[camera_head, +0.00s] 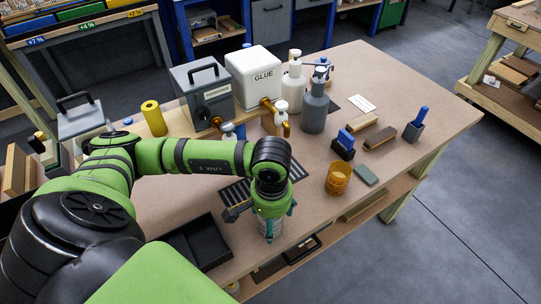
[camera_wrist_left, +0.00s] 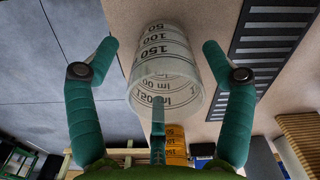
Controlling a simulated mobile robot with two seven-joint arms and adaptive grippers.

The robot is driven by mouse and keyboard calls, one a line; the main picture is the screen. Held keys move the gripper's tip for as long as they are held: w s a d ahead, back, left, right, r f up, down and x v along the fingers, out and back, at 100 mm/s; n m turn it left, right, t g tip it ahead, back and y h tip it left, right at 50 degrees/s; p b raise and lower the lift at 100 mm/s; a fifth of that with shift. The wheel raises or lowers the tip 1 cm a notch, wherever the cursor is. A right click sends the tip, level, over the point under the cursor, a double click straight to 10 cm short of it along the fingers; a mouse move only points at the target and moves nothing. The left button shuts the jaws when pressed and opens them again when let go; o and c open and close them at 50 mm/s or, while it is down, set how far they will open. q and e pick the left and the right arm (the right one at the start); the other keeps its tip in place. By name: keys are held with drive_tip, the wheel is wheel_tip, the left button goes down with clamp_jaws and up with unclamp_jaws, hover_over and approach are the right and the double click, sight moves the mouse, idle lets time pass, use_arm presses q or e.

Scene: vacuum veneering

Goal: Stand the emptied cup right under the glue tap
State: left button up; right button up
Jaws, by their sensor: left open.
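A clear graduated cup (camera_wrist_left: 165,65) stands between the spread fingers of my left gripper (camera_wrist_left: 158,55) in the left wrist view. Gaps show between the cup and both fingers. In the head view my left gripper (camera_head: 270,212) is over the front edge area of the table, and the cup (camera_head: 268,230) is mostly hidden beneath it. The white glue tank (camera_head: 253,72) stands farther back, with its brass glue tap (camera_head: 270,105) facing the front. A dark slotted grate (camera_head: 292,170) lies on the table, partly hidden by my arm. My right gripper is not in view.
Grey (camera_head: 314,108) and white bottles (camera_head: 293,82) stand right of the tank. A black tray (camera_head: 200,243) lies at the front left.

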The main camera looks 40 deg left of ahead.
use_arm(q)
drive_tip(key=shift+w+f, duration=0.15)
drive_tip(key=shift+f, duration=0.4)
drive_tip(key=shift+w+a+f, duration=0.15)
drive_tip(key=shift+f, duration=0.1)
drive_tip(key=c, duration=1.1)
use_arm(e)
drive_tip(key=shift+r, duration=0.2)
